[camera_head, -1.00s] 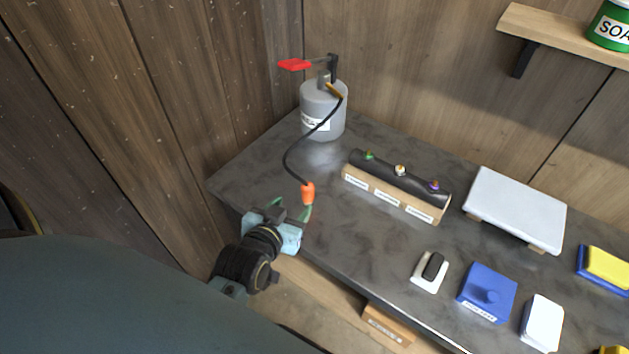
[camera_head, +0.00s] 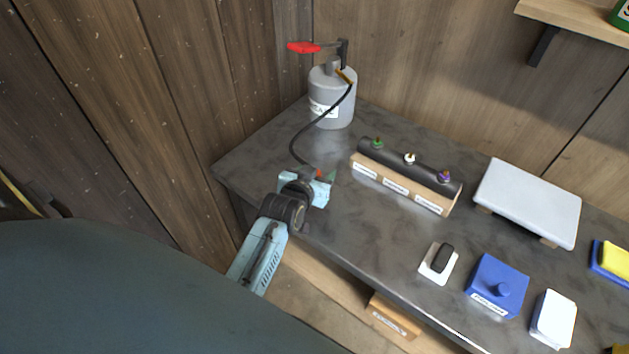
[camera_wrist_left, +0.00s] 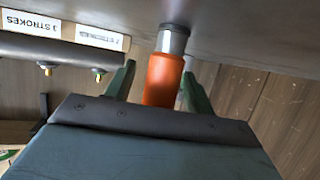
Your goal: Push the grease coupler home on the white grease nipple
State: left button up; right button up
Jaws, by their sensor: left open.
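The white grease nipple (camera_head: 410,158) stands in the middle of a black bar (camera_head: 392,153), between a green nipple (camera_head: 377,143) and a purple nipple (camera_head: 445,176). The orange grease coupler (camera_head: 319,173) is at the end of the black hose, left of the bar and mostly hidden by my gripper in the head view. My left gripper (camera_head: 321,178) is open around it. In the left wrist view the coupler (camera_wrist_left: 163,80), orange with a silver end, sits between the two green fingers, with gaps beside it. My right gripper is not in view.
A grey grease pump (camera_head: 332,98) with a red handle (camera_head: 303,47) stands behind. A wooden block with labels (camera_head: 396,187) fronts the bar. A white raised board (camera_head: 528,201), a blue box (camera_head: 497,286) and a white switch plate (camera_head: 438,264) lie right. Bare bench top lies between gripper and block.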

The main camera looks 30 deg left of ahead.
pick_arm(q)
jog(key=c, duration=1.1)
